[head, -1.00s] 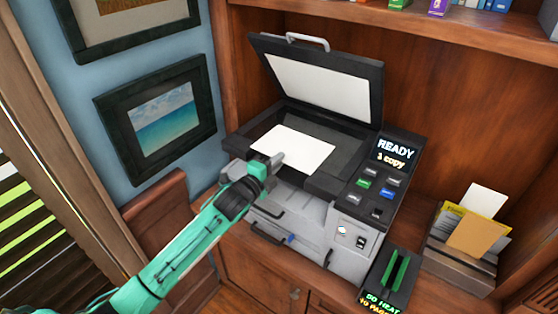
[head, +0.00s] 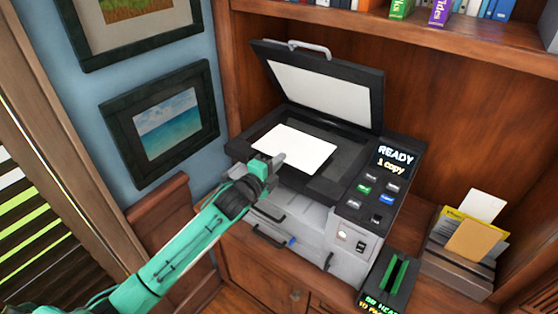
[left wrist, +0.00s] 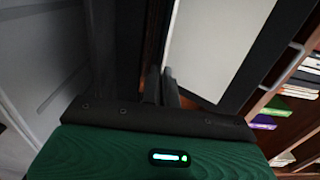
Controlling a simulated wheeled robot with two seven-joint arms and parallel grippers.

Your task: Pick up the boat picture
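No boat is visible in any view. A blank white sheet (head: 304,147) lies over the open copier's glass; any picture on its underside is hidden. My left gripper (head: 274,161) is at the sheet's near left edge. Its fingers look closed together on that edge, and the sheet appears slightly above the glass. In the left wrist view the two dark fingers (left wrist: 161,88) are close together; the sheet cannot be made out between them. My right gripper is not in view.
The copier lid (head: 325,90) stands open behind the sheet. A framed seascape (head: 167,127) hangs on the wall at left. A paper holder (head: 456,256) stands at right, and a black box with green fins (head: 391,280) sits in front. A bookshelf (head: 450,35) runs above.

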